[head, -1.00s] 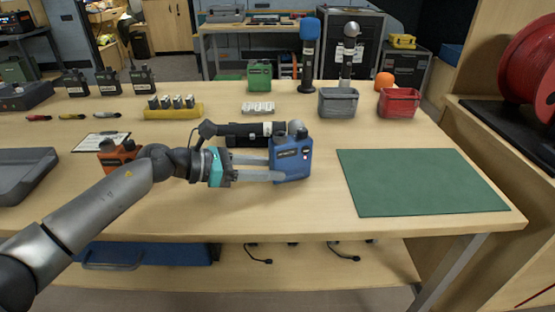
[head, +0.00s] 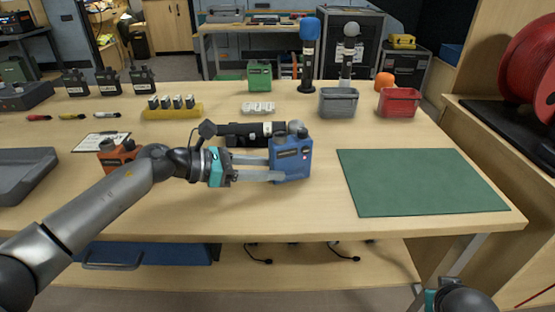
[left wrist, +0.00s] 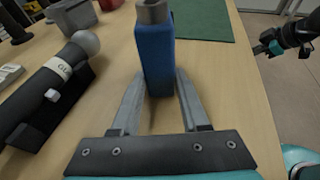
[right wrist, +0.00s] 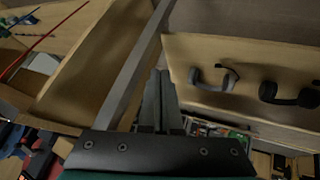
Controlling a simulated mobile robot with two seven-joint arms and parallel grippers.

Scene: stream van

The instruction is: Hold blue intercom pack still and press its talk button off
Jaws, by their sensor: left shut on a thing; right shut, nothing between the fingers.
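The blue intercom pack (head: 291,160) stands upright on the table, left of the green mat, with a small light and red spot on its front that is too small to read. My left gripper (head: 272,168) is shut on the pack, a finger on either side. The pack also shows between the fingers in the left wrist view (left wrist: 155,55). My right gripper (right wrist: 160,105) is shut and empty below the table's front edge, well away from the pack. My right arm also enters at the bottom right of the head view.
A dark microphone (head: 250,132) lies just behind the pack. The green mat (head: 420,182) is bare. A grey bin (head: 338,103) and a red bin (head: 399,102) stand behind it. Headsets (right wrist: 215,78) rest on the shelf below the table.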

